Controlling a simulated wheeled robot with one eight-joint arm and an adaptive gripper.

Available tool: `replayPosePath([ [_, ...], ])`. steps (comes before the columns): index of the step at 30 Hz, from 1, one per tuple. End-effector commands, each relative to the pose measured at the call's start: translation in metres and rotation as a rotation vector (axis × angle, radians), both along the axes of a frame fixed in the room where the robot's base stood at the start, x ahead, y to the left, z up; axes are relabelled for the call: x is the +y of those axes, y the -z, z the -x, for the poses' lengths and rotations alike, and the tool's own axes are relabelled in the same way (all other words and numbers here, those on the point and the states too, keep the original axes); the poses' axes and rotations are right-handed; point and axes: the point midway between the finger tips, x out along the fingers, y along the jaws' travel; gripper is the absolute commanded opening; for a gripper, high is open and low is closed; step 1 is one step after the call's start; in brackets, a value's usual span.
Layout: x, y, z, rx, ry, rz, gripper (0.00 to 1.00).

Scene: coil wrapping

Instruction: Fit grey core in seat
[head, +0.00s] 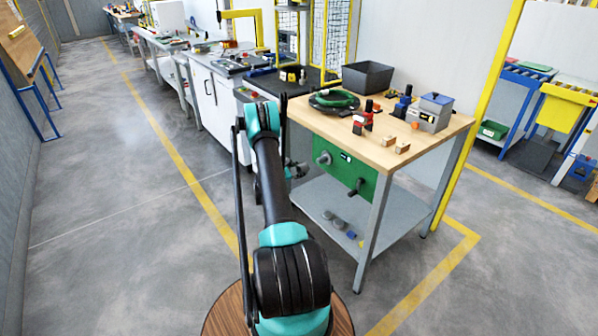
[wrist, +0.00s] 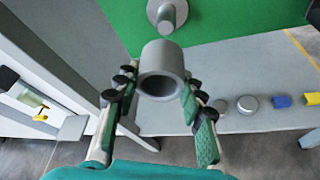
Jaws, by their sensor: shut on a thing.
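The grey core (wrist: 160,55) is a short hollow cylinder with its open end toward the wrist camera. My gripper (wrist: 160,92) is shut on it, with one black-and-green finger on each side. A round grey fitting (wrist: 166,14) stands out from the green panel (wrist: 230,20) just beyond the core and looks like the seat. The core appears apart from it, slightly lower in the wrist view. In the head view the fitting (head: 324,158) is on the left of the panel (head: 345,168). My gripper (head: 297,169) is partly hidden by my arm there, and the core is not clear.
A crank handle (head: 355,186) sticks out of the panel's right side. The wooden bench top (head: 385,155) above carries a green coil (head: 335,99), clamps and blocks. The lower shelf (wrist: 240,70) holds grey discs and blue and yellow pieces. A bench leg (wrist: 60,50) is at left.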

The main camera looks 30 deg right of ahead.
Motion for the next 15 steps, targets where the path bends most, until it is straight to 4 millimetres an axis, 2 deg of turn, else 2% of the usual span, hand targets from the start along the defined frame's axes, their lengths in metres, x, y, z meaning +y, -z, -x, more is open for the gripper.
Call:
replayPosePath([
  [15,-0.041,0.001,-0.003,-0.001,0.002,-0.001,0.07],
])
